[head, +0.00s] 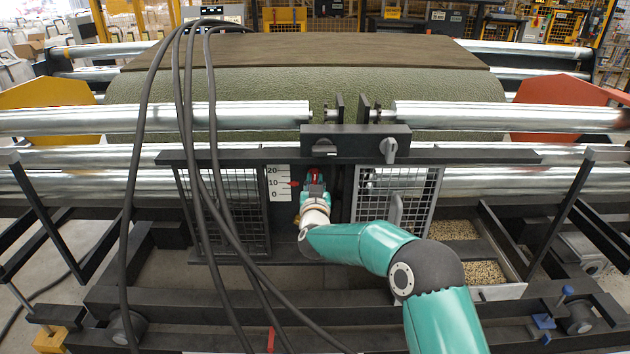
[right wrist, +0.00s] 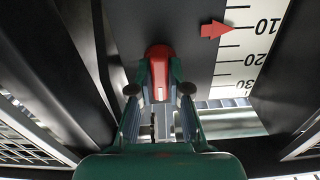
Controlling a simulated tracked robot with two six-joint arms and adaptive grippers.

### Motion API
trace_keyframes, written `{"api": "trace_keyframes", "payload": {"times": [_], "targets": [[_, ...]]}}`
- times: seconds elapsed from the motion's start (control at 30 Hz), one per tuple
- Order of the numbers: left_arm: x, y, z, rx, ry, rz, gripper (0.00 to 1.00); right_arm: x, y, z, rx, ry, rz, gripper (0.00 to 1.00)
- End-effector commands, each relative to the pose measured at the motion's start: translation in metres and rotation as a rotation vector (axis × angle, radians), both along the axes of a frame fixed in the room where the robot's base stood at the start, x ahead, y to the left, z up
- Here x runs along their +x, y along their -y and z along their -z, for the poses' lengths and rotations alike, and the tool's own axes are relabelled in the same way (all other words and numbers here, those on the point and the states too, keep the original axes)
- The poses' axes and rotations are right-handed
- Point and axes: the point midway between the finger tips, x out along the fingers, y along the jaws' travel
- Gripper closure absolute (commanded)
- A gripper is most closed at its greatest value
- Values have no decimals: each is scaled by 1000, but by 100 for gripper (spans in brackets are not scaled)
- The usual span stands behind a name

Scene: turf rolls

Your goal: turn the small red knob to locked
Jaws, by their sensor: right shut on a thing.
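The small red knob (right wrist: 159,62) sits on a dark panel, and a bit of its red shows in the head view (head: 314,173). My right gripper (right wrist: 160,90) is shut on the knob, one finger on each side of it; in the head view the gripper (head: 313,182) reaches up to it from below. The red part points upward in the wrist view. No locked or unlocked marking is readable in either view. My left gripper is not in view.
A white scale (head: 279,183) with a red pointer (right wrist: 217,30) stands beside the knob. Two larger knobs, one dark (head: 324,148) and one grey (head: 389,148), are above. Mesh doors flank the panel. Black cables (head: 215,130) hang at left.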

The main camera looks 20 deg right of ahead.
Motion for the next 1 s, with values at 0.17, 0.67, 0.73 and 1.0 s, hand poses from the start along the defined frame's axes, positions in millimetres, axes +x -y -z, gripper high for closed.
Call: {"api": "trace_keyframes", "payload": {"times": [0.17, 0.67, 0.73, 1.0], "targets": [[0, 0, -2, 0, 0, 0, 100, -1, -1, 9, -48, -33, -4, 100], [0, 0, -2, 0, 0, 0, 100, -1, -1, 10, -68, -39, -5, 100], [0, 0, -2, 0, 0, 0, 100, -1, -2, 10, -68, -38, -4, 74], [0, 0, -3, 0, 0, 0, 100, 0, -1, 4, -68, -28, -2, 58]]}}
